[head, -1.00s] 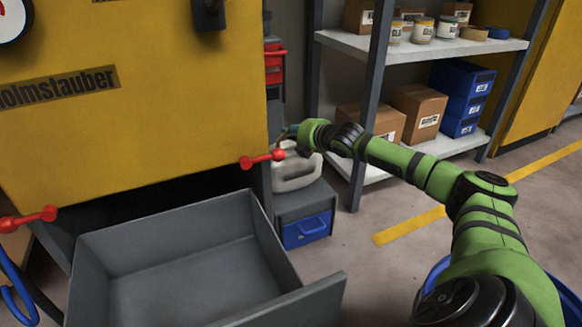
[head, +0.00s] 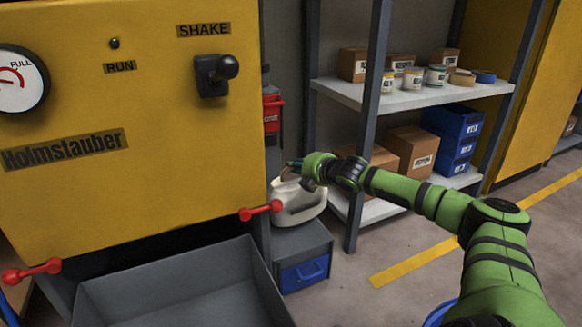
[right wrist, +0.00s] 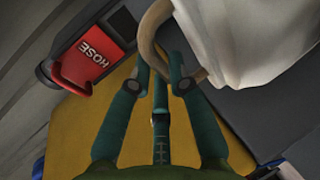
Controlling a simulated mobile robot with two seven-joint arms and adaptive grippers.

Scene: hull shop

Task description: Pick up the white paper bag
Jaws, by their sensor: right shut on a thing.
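The white paper bag (head: 310,213) is at the middle of the head view, just over a grey cabinet beside the yellow machine. I cannot tell whether its base touches the cabinet. My right gripper (head: 292,166) is at its top. In the right wrist view the bag (right wrist: 250,40) fills the upper right, and its tan loop handle (right wrist: 148,35) runs between the fingertips. My right gripper (right wrist: 165,80) is shut on that handle. My left gripper is not in view.
A yellow machine (head: 130,190) with red handles (head: 260,210) stands left, with an open grey drawer (head: 180,280) below. The grey cabinet (head: 310,240) has a blue-fronted drawer. A shelf rack (head: 425,97) with boxes and cans stands behind. A red box (right wrist: 95,52) is near the gripper.

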